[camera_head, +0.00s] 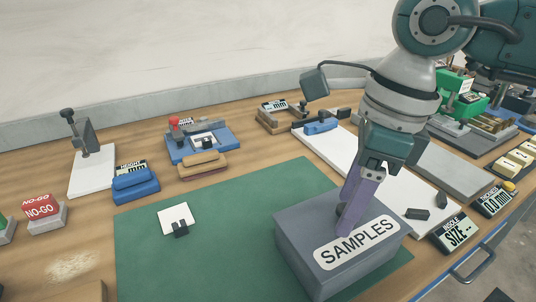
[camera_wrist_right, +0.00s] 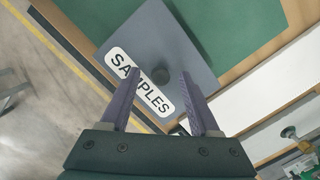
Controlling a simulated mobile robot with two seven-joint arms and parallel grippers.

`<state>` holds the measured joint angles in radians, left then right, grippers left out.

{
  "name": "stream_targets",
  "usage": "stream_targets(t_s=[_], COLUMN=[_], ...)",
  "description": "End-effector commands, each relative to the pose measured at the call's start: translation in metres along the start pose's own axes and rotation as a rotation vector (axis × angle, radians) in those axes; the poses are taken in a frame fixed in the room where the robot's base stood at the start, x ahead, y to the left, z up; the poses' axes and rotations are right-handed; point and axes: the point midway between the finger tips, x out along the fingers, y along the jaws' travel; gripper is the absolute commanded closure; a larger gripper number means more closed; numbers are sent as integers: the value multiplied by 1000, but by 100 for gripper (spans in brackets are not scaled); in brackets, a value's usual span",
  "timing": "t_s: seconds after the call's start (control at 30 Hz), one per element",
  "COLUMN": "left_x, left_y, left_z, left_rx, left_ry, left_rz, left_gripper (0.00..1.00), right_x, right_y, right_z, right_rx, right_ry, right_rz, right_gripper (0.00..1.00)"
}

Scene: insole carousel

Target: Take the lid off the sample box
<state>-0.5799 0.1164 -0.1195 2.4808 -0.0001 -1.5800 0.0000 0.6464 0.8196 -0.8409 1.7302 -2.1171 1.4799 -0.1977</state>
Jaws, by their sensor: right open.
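The grey sample box (camera_head: 313,264) stands on the green mat (camera_head: 236,240), with its lid (camera_head: 300,222) on. The lid carries a white "SAMPLES" label (camera_head: 357,242), and it fills much of the right wrist view (camera_wrist_right: 180,40). A dark round knob (camera_wrist_right: 161,75) rises from the lid in the right wrist view; in the head view it is mostly hidden by the fingers. My right gripper (camera_head: 348,222) points down over the lid. Its purple fingers are open, one on each side of the knob in the right wrist view (camera_wrist_right: 155,98). My left gripper is not in view.
A white square with a black clip (camera_head: 176,219) lies on the mat left of the box. Size displays (camera_head: 457,232) line the right edge. The mat's middle is clear.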

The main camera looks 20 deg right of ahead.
Motion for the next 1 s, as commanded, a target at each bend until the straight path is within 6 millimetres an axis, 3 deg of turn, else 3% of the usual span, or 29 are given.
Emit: stream_targets(t_s=[0.07,0.6,1.0], left_x=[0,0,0], left_y=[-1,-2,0], left_z=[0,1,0], left_rx=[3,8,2], left_ry=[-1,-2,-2], left_rz=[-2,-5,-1], left_gripper=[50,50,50], right_x=[0,-1,-1], right_y=[0,0,0], right_z=[0,0,0], right_rx=[0,0,0], right_ry=[0,-1,-1], right_rz=[0,0,0], right_gripper=[37,98,100])
